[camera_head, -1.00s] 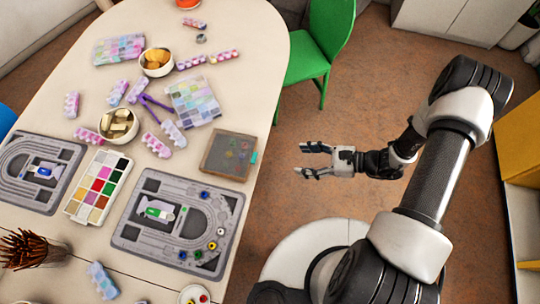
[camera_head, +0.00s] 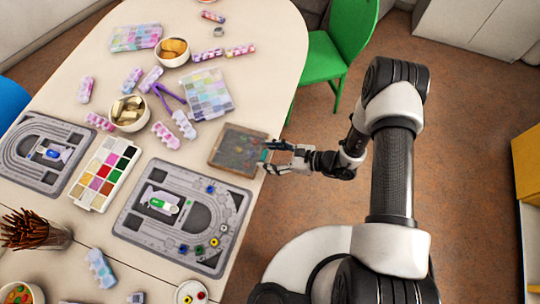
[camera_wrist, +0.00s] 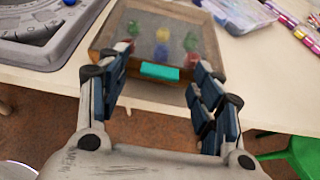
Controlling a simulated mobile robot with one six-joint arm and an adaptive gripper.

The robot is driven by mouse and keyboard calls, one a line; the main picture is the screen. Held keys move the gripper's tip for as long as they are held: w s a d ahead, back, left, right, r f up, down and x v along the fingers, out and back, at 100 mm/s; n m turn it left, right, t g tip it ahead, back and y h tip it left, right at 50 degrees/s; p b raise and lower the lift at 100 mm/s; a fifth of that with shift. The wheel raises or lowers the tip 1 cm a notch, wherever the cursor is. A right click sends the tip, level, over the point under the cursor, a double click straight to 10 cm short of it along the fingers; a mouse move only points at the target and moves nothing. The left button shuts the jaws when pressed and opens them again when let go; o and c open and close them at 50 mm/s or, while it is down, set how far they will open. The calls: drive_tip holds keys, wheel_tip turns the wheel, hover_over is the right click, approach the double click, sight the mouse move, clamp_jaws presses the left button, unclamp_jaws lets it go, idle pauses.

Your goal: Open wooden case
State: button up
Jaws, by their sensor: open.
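The wooden case (camera_head: 238,148) lies flat near the table's right edge, with a see-through lid that is shut. In the wrist view the case (camera_wrist: 203,50) shows red, green, yellow and blue items under the lid. A teal tab (camera_wrist: 160,72) is on its near side. My gripper (camera_head: 268,157) is at the table edge beside the case's right side. In the wrist view my gripper (camera_wrist: 157,88) is open, with its fingers to the left and right of the tab. I cannot tell whether a finger touches the case.
A grey bead board (camera_head: 135,222) lies close to the case, and a second one (camera_head: 22,165) is farther left. A paint palette (camera_head: 80,187) lies between them. A bead organiser (camera_head: 222,80) is behind the case. A green chair (camera_head: 325,60) stands right of the table.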

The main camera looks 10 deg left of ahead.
drive_tip(key=shift+a+f, duration=0.1)
drive_tip(key=shift+a, duration=0.05)
drive_tip(key=c, duration=1.2)
drive_tip(key=p, duration=0.1)
drive_tip(key=r+p, duration=0.1)
drive_tip(key=r+h+p, duration=0.1)
drive_tip(key=shift+a+r, duration=0.25)
drive_tip(key=shift+a+r+h+p, duration=0.15)
drive_tip(key=shift+r+h+p, duration=0.45)
drive_tip(key=shift+p, duration=0.65)
